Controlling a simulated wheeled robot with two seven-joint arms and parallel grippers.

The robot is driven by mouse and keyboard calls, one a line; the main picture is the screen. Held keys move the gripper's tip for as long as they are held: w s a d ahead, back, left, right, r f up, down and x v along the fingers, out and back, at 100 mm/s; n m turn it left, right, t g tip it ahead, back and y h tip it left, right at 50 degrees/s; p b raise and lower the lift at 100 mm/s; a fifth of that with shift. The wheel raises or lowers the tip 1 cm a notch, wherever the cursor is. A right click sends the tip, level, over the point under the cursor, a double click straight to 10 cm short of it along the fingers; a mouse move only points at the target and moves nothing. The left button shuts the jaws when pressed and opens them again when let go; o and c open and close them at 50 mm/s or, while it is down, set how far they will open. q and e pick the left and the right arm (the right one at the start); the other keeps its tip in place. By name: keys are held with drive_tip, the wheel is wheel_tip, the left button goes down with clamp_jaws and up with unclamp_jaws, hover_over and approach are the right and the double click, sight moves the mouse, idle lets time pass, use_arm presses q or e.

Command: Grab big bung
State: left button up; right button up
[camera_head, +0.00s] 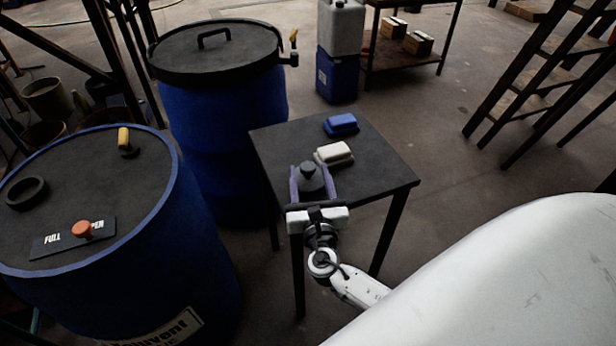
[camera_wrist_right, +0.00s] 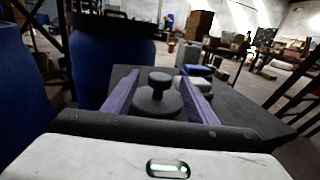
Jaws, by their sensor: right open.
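The big bung (camera_head: 308,178) is a dark grey stopper with a wide round body and a knob on top. It stands upright on the small dark table (camera_head: 381,171), near the table's front left edge. My right gripper (camera_head: 313,183) is open, with its two purple fingers on either side of the bung. In the right wrist view the bung (camera_wrist_right: 158,97) sits between the spread fingers (camera_wrist_right: 160,95), and gaps show beside its knob. I cannot tell whether the fingers touch its wider base. My left gripper is in neither view.
A white block (camera_head: 334,154) and a blue block (camera_head: 341,124) lie behind the bung on the table. A blue vat (camera_head: 75,215) with an open round hole (camera_head: 26,193) stands at left. A lidded blue vat (camera_head: 222,95) stands behind the table's left side.

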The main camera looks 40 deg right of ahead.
sight(309, 173)
drive_tip(key=shift+x, duration=1.5)
drive_tip(key=c, duration=1.1)
